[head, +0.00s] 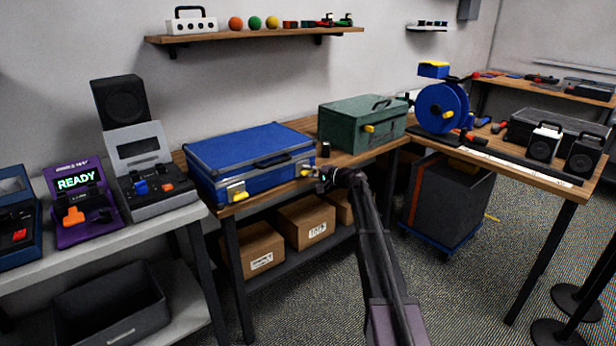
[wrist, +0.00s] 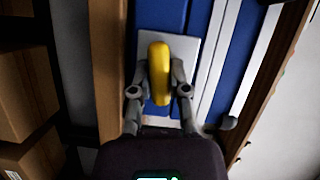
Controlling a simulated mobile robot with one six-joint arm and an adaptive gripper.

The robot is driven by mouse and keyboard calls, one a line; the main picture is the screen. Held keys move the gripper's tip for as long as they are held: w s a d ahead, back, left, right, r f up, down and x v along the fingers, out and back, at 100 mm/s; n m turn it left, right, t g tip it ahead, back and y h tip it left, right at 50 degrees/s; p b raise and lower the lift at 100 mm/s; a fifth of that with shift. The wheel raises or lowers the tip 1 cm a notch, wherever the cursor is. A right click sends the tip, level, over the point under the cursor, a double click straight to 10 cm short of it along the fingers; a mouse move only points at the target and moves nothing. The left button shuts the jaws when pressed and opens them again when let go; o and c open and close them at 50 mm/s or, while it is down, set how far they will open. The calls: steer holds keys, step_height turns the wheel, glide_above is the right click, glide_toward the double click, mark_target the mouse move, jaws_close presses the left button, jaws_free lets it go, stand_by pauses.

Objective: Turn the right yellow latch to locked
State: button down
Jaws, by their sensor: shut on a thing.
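The blue case (head: 250,165) with silver edges lies closed on the wooden bench. Its right yellow latch (head: 307,169) is at the right end of the front face, partly hidden by my gripper (head: 318,178). In the wrist view the yellow latch (wrist: 159,72) stands between the two fingers of my gripper (wrist: 160,82), which are shut on its sides. The latch lies along the case's long edge there, over a pale plate (wrist: 188,48). The left yellow latch (head: 237,190) is at the front left of the case.
A green toolbox (head: 360,125) with a yellow latch stands to the right of the case. A small black cylinder (head: 325,149) stands between them. Cardboard boxes (head: 258,247) sit on the shelf below.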

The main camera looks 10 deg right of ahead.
steer(key=shift+f+m+y+b, duration=0.1)
steer(key=shift+m+y+b, duration=0.35)
steer(key=shift+m, duration=0.45)
steer(key=c, duration=0.6)
jaws_free()
steer(key=shift+d, duration=0.1)
steer(key=v, duration=1.2)
steer(key=shift+s, duration=0.15)
